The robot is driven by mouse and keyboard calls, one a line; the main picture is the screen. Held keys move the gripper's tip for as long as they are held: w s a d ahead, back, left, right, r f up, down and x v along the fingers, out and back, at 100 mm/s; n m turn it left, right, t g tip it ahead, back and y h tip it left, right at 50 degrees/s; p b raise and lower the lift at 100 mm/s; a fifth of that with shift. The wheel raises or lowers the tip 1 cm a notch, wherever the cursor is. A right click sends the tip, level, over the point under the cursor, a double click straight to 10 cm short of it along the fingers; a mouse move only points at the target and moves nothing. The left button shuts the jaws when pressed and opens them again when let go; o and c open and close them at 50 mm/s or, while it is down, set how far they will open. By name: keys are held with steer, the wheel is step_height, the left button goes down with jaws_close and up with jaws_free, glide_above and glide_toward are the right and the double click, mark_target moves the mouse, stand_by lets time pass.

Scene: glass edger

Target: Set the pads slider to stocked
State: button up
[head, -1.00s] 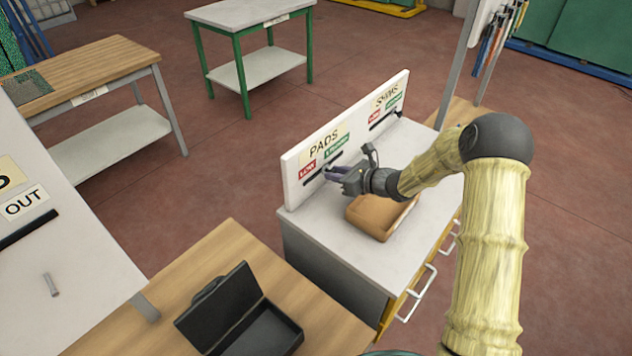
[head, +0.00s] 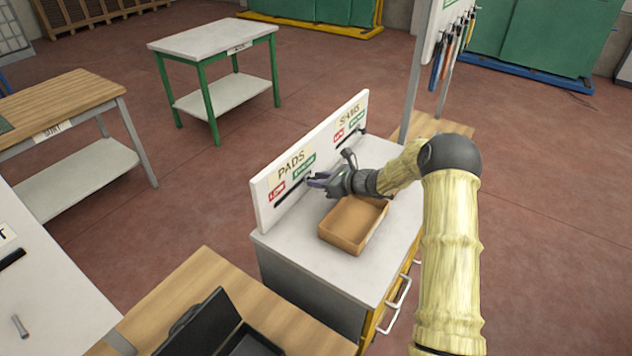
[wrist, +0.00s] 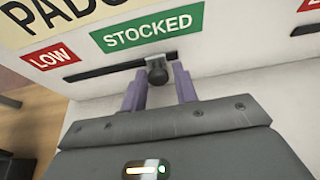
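The pads slider is a dark round knob (wrist: 157,76) on a black slot in a white upright panel (head: 262,199). In the wrist view the knob sits at the slot's right end, below the green STOCKED label (wrist: 153,28). The red LOW label (wrist: 52,57) is over the slot's left part. My gripper (wrist: 159,88) has its two purple fingers apart, one on each side of the knob, with a gap visible at the right. In the head view my gripper (head: 312,181) is at the panel below the PADS labels and hides the knob.
A brown open tray (head: 345,243) lies on the grey cabinet top (head: 290,262) just below my gripper. A second slider (head: 362,130), for shims, is farther along the panel. A black open case (head: 205,325) stands on the wooden bench in front.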

steer(key=shift+o, duration=1.2)
steer(key=shift+w+d+r, duration=0.1)
steer(key=shift+d, duration=0.05)
steer(key=shift+s+d, duration=0.3)
steer(key=b+v, duration=0.4)
steer(key=v, duration=1.2)
steer(key=shift+s+r+b, duration=0.2)
steer(key=shift+b, duration=0.2)
steer(key=shift+d, duration=0.1)
